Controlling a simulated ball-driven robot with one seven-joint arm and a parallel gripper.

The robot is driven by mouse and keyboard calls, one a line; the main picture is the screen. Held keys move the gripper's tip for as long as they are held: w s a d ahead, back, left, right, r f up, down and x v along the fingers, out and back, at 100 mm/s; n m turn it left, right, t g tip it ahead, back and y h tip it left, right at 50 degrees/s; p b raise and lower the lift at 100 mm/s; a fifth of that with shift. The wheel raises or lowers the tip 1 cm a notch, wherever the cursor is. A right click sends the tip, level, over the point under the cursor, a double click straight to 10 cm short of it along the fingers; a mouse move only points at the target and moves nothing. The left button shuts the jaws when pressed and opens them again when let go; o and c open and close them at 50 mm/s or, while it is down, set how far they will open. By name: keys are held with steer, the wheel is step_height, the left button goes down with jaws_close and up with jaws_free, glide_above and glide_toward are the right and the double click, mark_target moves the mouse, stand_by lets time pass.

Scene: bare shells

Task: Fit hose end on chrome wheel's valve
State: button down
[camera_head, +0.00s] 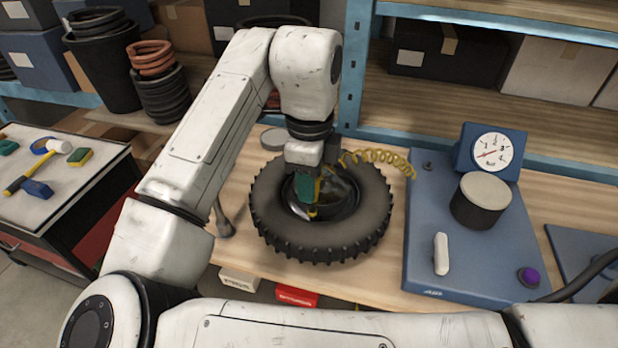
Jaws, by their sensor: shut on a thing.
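The wheel (350,232) lies flat on the wooden bench, a knobby black tyre around a shiny chrome rim (345,195). My gripper (308,200) points down over the left part of the rim, shut on a yellow hose end (316,192). A green part shows at the jaws. The yellow coiled hose (385,157) runs from behind my gripper to the blue pump panel (425,230) on the right. The valve is not clearly visible; my gripper and the rim's shadow cover that area. I cannot tell whether the hose end touches the valve.
The blue panel carries a dial gauge (492,150), a black cylinder with a grey top (480,200), a white lever (441,253) and a purple button (528,277). A metal tool (222,215) lies left of the tyre. Shelves with boxes stand behind. A tool cart (60,190) stands left.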

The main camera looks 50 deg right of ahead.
steer(key=shift+f+b, duration=0.75)
steer(key=shift+f, duration=0.55)
stand_by(1.4)
steer(key=c, duration=0.8)
jaws_free()
steer(key=shift+o, duration=0.3)
steer(key=o, duration=0.6)
steer(key=shift+c, duration=0.2)
steer(key=shift+r, duration=0.15)
steer(key=shift+r+p, duration=0.35)
steer(key=shift+p, duration=0.1)
steer(key=shift+r+p, duration=0.9)
steer(key=shift+r, duration=0.2)
